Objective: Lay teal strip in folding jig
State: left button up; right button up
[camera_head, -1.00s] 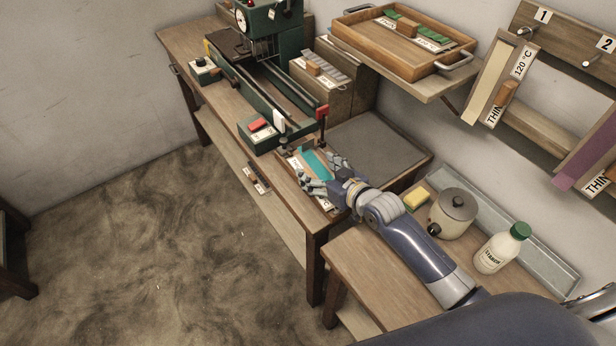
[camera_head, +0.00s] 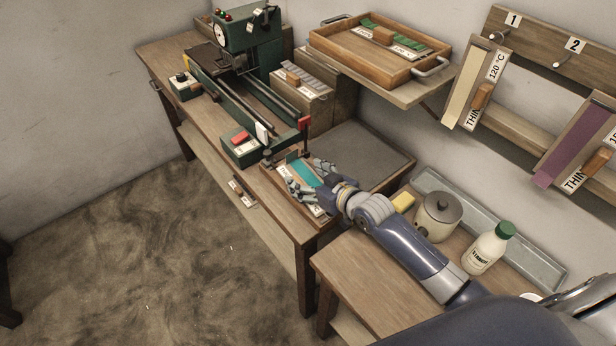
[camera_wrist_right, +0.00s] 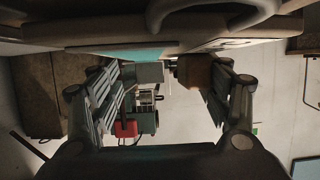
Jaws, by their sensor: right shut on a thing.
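My right gripper (camera_head: 308,180) is at the strip's near end, low over the board. How the block joins the strip is hidden. The fixture with dark knobs (camera_head: 268,156) stands beside the strip; whether it is the folding jig is unclear. My left gripper is out of view.
A green machine (camera_head: 250,40) with rails and a red-button box (camera_head: 240,148) stands farther along the workbench (camera_head: 165,55). A dark grey mat (camera_head: 365,150) lies behind the strip. A yellow sponge (camera_head: 403,201), pot (camera_head: 437,215) and bottle (camera_head: 487,250) stand near my right arm.

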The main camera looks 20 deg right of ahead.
jog(key=o, duration=1.6)
jog(key=shift+o, duration=0.2)
jog(key=v, duration=1.2)
jog(key=shift+r, duration=0.1)
jog(key=shift+s+a, duration=0.1)
